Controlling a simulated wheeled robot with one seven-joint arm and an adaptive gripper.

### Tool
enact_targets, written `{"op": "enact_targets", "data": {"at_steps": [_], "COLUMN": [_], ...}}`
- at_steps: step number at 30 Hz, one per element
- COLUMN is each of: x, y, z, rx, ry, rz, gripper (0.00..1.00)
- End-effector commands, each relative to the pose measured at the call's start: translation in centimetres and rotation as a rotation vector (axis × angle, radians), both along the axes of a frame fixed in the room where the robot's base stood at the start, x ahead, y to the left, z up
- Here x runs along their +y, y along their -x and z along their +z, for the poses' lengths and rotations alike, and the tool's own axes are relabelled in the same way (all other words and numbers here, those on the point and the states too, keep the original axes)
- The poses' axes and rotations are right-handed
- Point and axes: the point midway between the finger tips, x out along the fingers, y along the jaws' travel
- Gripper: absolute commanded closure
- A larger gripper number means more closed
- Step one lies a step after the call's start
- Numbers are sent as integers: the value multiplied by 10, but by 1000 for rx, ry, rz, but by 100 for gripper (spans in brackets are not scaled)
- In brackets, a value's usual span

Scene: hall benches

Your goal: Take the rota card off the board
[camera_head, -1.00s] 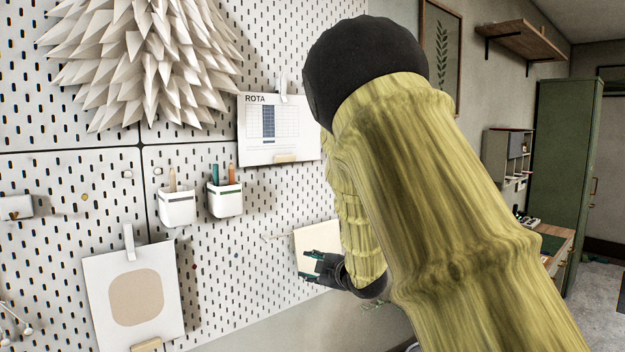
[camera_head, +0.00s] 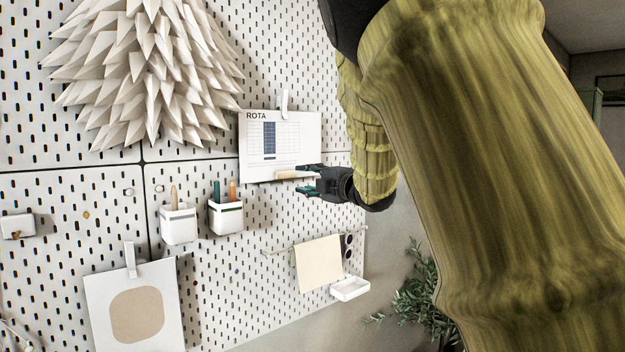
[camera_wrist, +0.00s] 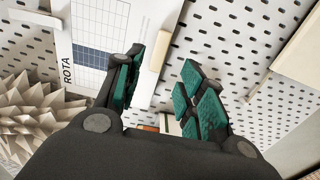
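The rota card (camera_head: 258,145) is white with a printed blue and grey table. It hangs on the white pegboard under a clip (camera_head: 284,103) at its top edge. A pale wooden strip (camera_head: 293,175) lies along its lower edge. My gripper (camera_head: 305,181) is at the card's lower right, with its fingers apart near the wooden strip. In the wrist view, the card (camera_wrist: 88,22) and the strip (camera_wrist: 154,36) show beyond the left finger. The open green-padded fingers (camera_wrist: 160,85) have nothing between them. I cannot tell whether a finger touches the strip.
A spiky white paper piece (camera_head: 140,80) sticks out at upper left. Two white pen cups (camera_head: 226,216) hang left of my gripper. Below it are a cream cloth (camera_head: 319,264) on a rail and a white tray (camera_head: 350,289). Another card (camera_head: 100,300) hangs at lower left.

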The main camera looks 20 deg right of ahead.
Motion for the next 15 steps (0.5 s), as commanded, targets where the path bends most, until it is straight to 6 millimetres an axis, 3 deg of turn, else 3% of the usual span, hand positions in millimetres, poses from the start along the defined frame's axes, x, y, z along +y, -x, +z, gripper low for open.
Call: {"op": "enact_targets", "data": {"at_steps": [15], "x": [14], "y": [-38], "z": [1], "rx": [0], "ry": [-1], "rz": [1], "gripper": [61]}}
